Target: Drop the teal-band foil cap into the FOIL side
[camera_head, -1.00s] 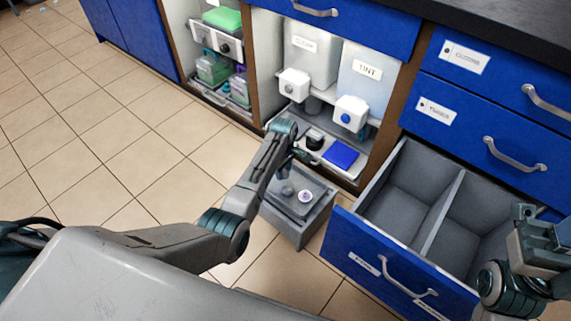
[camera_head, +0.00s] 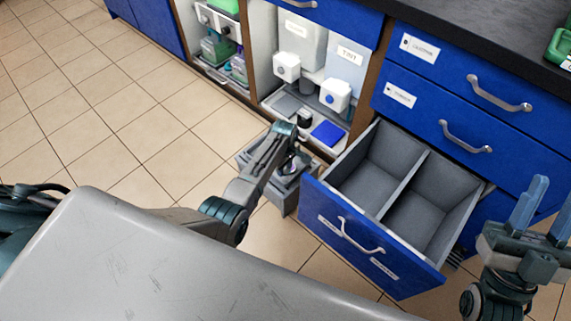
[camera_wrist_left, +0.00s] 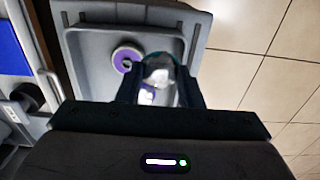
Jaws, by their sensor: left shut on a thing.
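My left gripper (camera_head: 297,160) is low over the grey bin (camera_head: 285,198) on the floor. In the left wrist view it (camera_wrist_left: 160,88) is shut on a shiny foil cap (camera_wrist_left: 158,77) with a teal edge, partly hidden between the fingers. A purple-and-white ring-shaped piece (camera_wrist_left: 127,57) lies in the bin beside it. The open blue drawer (camera_head: 343,222) has two empty grey compartments, left (camera_head: 375,170) and right (camera_head: 420,215). Its front carries two labels, too small to read. My right gripper (camera_head: 543,212) is at the right edge, fingers upward, apart and empty.
Behind the bin, a low shelf holds a blue pad (camera_head: 328,132) and a dark round piece (camera_head: 304,118), under two white-tapped containers. Closed blue drawers (camera_head: 430,105) rise behind the open one. Tiled floor (camera_head: 120,130) is clear on the left.

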